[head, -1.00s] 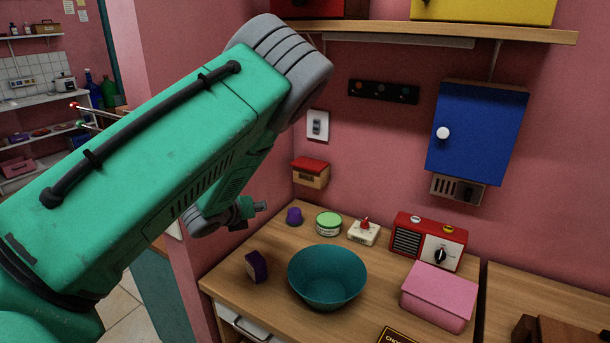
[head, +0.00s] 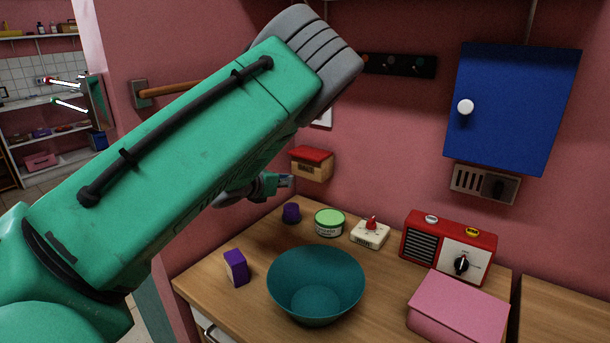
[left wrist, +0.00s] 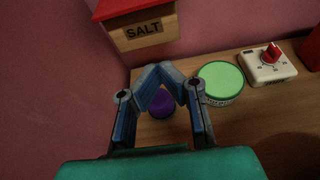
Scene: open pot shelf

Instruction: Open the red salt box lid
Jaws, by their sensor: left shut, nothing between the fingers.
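The salt box (head: 311,166) is a wooden box with a red lid (head: 313,154), fixed on the pink wall above the back left of the counter. The lid is down. In the left wrist view the box front, marked SALT (left wrist: 144,30), shows at the top left, with the red lid (left wrist: 118,8) cut off by the frame edge. My left gripper (head: 290,181) is just left of and slightly below the box in the head view. In the left wrist view its fingers (left wrist: 159,72) meet at their tips, shut and empty, below the box front. My right gripper is not in view.
On the wooden counter (head: 225,306) stand a purple cup (head: 291,213), a green-lidded tub (head: 329,222), a white timer (head: 370,234), a purple box (head: 236,267), a teal bowl (head: 316,284), a red radio (head: 448,246) and a pink box (head: 458,308). A blue cabinet (head: 510,110) hangs right.

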